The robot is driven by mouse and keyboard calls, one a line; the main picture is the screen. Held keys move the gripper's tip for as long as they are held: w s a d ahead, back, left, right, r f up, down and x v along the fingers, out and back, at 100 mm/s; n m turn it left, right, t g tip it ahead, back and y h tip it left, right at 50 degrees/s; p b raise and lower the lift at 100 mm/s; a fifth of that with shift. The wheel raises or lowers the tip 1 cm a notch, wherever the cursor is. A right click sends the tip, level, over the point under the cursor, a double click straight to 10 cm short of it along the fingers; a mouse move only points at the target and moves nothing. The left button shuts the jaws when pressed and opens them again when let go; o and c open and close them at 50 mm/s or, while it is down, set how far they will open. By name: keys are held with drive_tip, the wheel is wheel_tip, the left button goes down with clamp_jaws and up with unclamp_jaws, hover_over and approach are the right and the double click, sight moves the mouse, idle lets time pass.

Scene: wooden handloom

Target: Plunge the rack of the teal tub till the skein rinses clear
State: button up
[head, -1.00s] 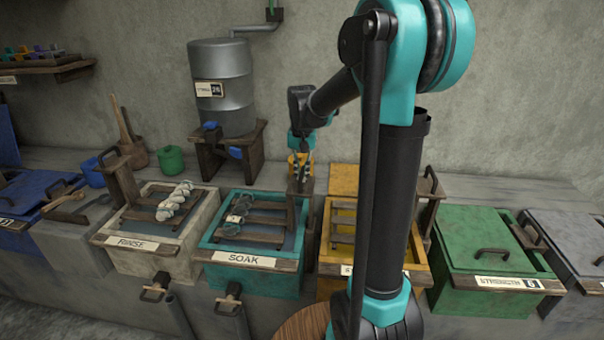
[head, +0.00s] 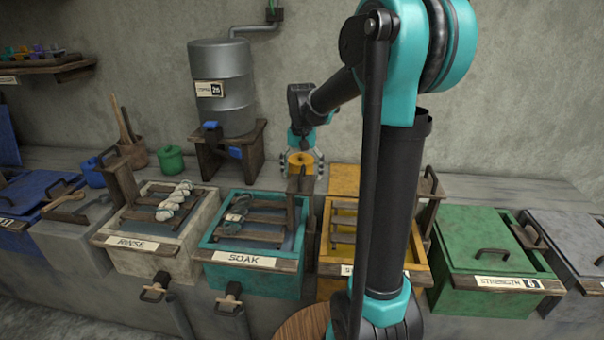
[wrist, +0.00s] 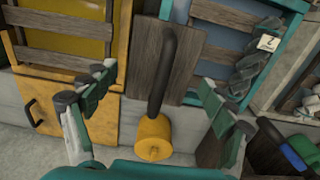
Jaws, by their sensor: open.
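The teal tub (head: 212,240), labelled SOAK, holds a slatted wooden rack (head: 262,219) with a grey-green skein (head: 236,214) lying across its left side. In the wrist view the skein (wrist: 250,78) carries a small white tag. A wooden board (wrist: 165,40) with a dark bar handle (wrist: 158,85) stands at the tub's edge. My gripper (head: 301,172) is open and empty above the tub's back right corner. In the wrist view its fingers (wrist: 158,80) lie on either side of the handle, apparently apart from it.
The cream RINSE tub (head: 150,258) with a pale skein stands left, the yellow tub (head: 340,258) right. A grey drum (head: 222,90) on a wooden stand is behind. A lidded green tub (head: 485,255) stands farther right.

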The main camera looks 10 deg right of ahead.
drive_tip(key=shift+r, duration=3.5)
drive_tip(key=shift+s, duration=0.15)
